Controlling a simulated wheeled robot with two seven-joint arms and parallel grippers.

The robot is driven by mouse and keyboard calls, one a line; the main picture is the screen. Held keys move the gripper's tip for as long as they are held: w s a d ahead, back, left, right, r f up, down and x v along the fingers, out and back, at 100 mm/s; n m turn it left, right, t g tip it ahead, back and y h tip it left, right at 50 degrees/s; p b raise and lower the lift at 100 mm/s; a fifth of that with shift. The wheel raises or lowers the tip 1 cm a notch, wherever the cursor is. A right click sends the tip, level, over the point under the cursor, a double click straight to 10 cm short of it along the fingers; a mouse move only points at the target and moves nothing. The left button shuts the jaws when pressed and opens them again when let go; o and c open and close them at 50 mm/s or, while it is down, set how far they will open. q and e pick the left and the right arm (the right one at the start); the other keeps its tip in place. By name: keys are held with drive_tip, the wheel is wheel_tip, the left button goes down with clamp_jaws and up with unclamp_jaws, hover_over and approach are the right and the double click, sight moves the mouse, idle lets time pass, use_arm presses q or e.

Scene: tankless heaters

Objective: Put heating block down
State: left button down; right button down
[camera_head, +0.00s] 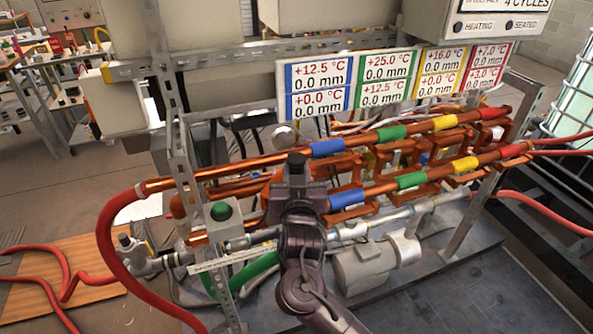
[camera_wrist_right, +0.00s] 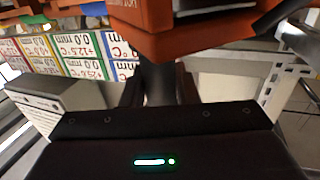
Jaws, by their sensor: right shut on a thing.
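My right gripper (camera_head: 297,168) reaches up from the bottom of the head view, in front of the pipe rack. In the right wrist view, my right gripper (camera_wrist_right: 160,88) is shut on the dark grip of an orange heating block (camera_wrist_right: 185,30), which fills the top of that view. In the head view I cannot tell the held block apart from the orange brackets around my gripper. The upper copper pipe (camera_head: 365,139) and lower copper pipe (camera_head: 390,186) have blue, green, yellow and red bands. My left gripper is not in view.
A sign panel (camera_head: 323,84) with temperature and mm readings hangs above the pipes. A metal post (camera_head: 180,150) and a green button box (camera_head: 221,213) stand left of my gripper. A thick red hose (camera_head: 106,240) curves at the left. A grey motor (camera_head: 365,267) sits below the pipes.

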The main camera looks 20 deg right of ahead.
drive_tip(key=shift+r, duration=0.1)
drive_tip(key=c, duration=1.5)
unclamp_jaws()
drive_tip(key=shift+f, duration=0.2)
drive_tip(key=shift+c, duration=0.2)
drive_tip(key=o, duration=0.4)
drive_tip(key=shift+s+a+r, duration=0.1)
drive_tip(key=shift+r, duration=0.05)
drive_tip(key=shift+b+v, duration=0.95)
drive_tip(key=shift+v, duration=5)
